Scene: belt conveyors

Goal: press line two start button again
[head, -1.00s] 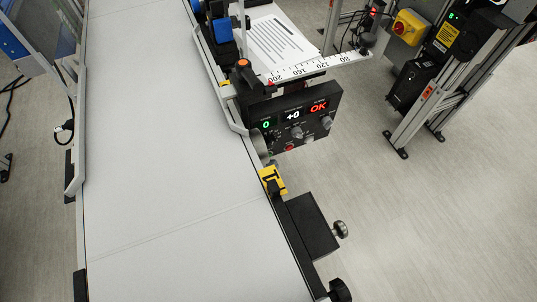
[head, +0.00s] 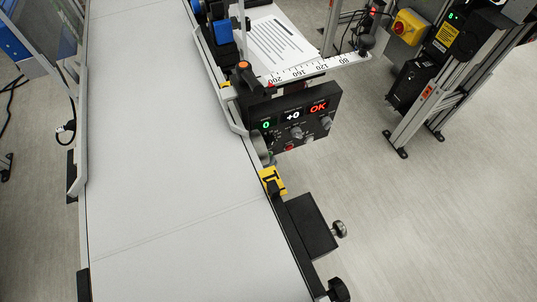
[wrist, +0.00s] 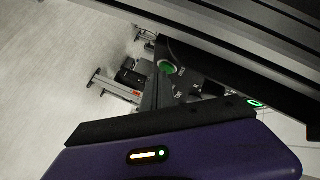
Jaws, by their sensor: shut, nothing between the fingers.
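A round green button (wrist: 167,67) shows in the wrist view on a dark panel (wrist: 195,80) with small pale marks, just beyond my gripper. Which line it belongs to cannot be read. My gripper (wrist: 160,125) shows as a purple housing with a black front edge and a small light strip across the bottom of the wrist view. It is shut and empty; its fingertips are not clearly seen. It looks apart from the button. In the head view, a black control box (head: 296,117) shows a green 0, a white +0 and a red OK, with knobs and a red button below.
A wide pale belt (head: 160,150) runs along the left of the head view. A ruler (head: 318,67) and an orange-topped clamp (head: 244,66) stand above the box. A yellow-and-red switch (head: 409,27) is at the upper right.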

